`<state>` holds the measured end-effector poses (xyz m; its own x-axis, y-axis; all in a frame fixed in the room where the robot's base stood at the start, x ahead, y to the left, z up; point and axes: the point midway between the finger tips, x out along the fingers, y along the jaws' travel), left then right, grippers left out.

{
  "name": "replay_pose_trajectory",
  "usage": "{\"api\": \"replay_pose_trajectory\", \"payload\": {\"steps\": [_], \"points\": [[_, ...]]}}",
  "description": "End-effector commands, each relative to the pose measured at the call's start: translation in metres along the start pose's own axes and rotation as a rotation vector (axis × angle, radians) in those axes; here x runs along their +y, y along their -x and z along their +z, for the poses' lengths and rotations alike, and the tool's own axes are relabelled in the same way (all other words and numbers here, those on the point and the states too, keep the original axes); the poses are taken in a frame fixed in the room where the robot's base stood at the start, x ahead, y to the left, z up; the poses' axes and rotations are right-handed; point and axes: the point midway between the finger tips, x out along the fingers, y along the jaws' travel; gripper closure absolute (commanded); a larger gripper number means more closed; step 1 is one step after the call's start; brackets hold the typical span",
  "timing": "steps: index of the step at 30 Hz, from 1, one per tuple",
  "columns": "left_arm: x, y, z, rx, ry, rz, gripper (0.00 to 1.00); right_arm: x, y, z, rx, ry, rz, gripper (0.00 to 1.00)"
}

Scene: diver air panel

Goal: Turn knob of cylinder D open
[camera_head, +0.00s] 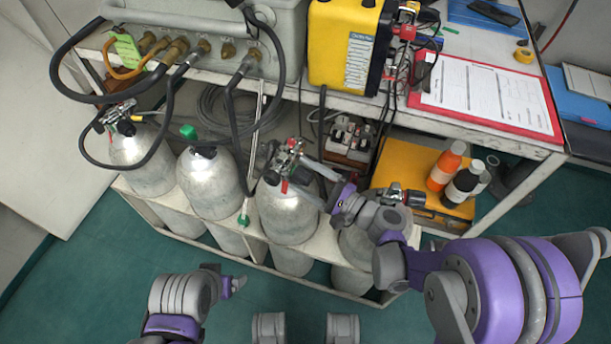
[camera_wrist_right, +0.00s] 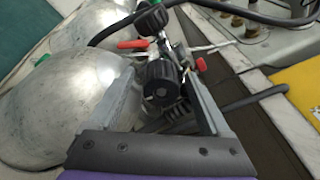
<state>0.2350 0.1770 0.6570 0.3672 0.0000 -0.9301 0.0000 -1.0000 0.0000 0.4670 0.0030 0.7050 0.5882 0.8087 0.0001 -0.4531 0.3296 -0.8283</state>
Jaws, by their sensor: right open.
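Four silver cylinders stand in a rack below the bench: the leftmost (camera_head: 145,165), the second (camera_head: 208,188), the third (camera_head: 285,215) and the rightmost (camera_head: 358,248), partly hidden by my right arm. No letter is readable, so I cannot tell which is D. My right gripper (camera_head: 306,176) is open at the third cylinder's valve (camera_head: 290,152). In the right wrist view a black ribbed knob (camera_wrist_right: 163,85) lies between its spread fingers; contact cannot be told. My left gripper (camera_head: 234,285) is low in front of the rack, its jaws unclear.
A second black knob (camera_wrist_right: 151,18) and red levers sit close by the fingers. Black hoses (camera_head: 235,115) hang from the bench panel. The rightmost cylinder's valve (camera_head: 402,196) is beside my right wrist. Bottles (camera_head: 445,165) stand on a yellow case at right.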

Motion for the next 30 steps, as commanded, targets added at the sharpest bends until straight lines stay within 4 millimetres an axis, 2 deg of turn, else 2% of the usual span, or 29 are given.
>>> {"api": "replay_pose_trajectory", "payload": {"steps": [5,18,30], "points": [[0.0,0.0001,-0.0001,0.0,0.0,0.0,0.18,-0.0001,0.0002,-0.0001,0.0,0.0,0.0,0.2],[0.0,0.0001,0.0,0.0,0.0,0.0,0.18,-0.0003,0.0005,-0.0001,0.0,0.0,0.0,0.99],[0.0,-0.0014,0.0003,0.0,0.0,0.0,0.18,-0.0002,0.0005,-0.0007,-0.004,0.139,-0.009,1.0]]}}
